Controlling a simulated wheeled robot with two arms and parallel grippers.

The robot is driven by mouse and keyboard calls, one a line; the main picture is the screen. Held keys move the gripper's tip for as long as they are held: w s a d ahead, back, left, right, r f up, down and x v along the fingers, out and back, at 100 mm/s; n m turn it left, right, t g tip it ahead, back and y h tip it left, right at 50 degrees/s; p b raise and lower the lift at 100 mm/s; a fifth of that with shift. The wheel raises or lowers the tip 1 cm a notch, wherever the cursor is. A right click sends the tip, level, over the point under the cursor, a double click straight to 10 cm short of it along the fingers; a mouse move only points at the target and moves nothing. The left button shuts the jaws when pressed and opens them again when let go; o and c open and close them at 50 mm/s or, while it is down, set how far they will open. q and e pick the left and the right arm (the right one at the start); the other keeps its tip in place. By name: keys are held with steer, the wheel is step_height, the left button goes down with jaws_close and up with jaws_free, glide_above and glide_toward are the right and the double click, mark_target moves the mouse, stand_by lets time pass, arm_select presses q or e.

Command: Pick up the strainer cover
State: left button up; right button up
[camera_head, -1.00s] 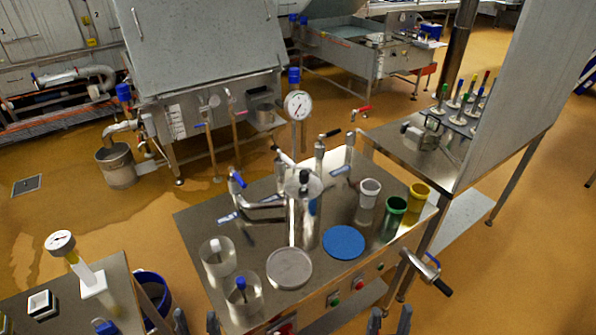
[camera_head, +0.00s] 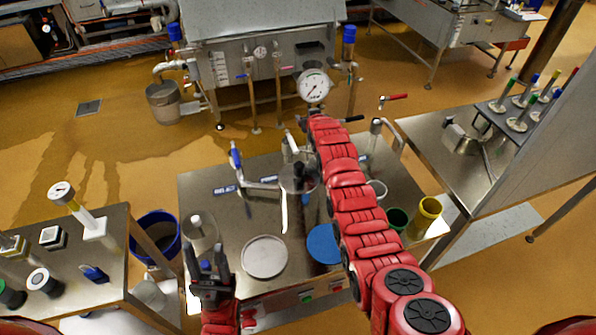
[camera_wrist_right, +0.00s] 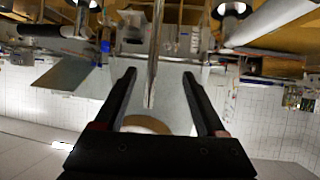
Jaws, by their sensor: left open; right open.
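Two flat round discs lie on the steel table. One is pale grey (camera_head: 264,257) and one is blue (camera_head: 323,244); I cannot tell which is the strainer cover. My left gripper (camera_head: 206,250) is open and empty, above the table's front left part, left of the grey disc. My right arm crosses over the table and covers part of the blue disc's right side. Its gripper is hard to make out at the far end, by the press. In the right wrist view my right gripper (camera_wrist_right: 160,73) is open, with a metal post showing between its fingers.
A yellow cup (camera_head: 426,211) and a green cup (camera_head: 397,219) stand at the right. A side table (camera_head: 75,262) with small tools and a blue bucket (camera_head: 157,235) are at the left.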

steer(key=s+a+r+g+p, duration=0.1)
steer(key=s+a+r+g, duration=0.2)
steer(key=s+r+g, duration=0.15)
step_height(320, 180, up, 10)
steer(key=n+g+h+p, duration=0.1)
steer(key=g+h+p, duration=0.1)
steer(key=g, duration=0.6)
glide_above(299, 164)
steer(key=f+b, duration=0.3)
steer(key=f, duration=0.1)
steer(key=f+b, duration=0.3)
steer(key=b, duration=0.1)
steer(key=shift+s+d+f+b, duration=0.15)
steer(key=shift+d+f+b, duration=0.05)
steer(key=shift+f+b, duration=0.15)
steer(key=shift+f+p, duration=0.3)
steer(key=shift+p, duration=0.6)
steer(key=shift+f+p, duration=0.65)
steer(key=shift+f, duration=0.95)
steer(key=shift+a+f+p, duration=0.1)
steer(key=shift+f+p, duration=0.1)
steer(key=shift+p, duration=0.15)
steer(key=shift+f+p, duration=0.95)
step_height(299, 164, down, 2)
steer(key=shift+a+f, duration=0.1)
steer(key=shift+f, duration=0.35)
jaws_close()
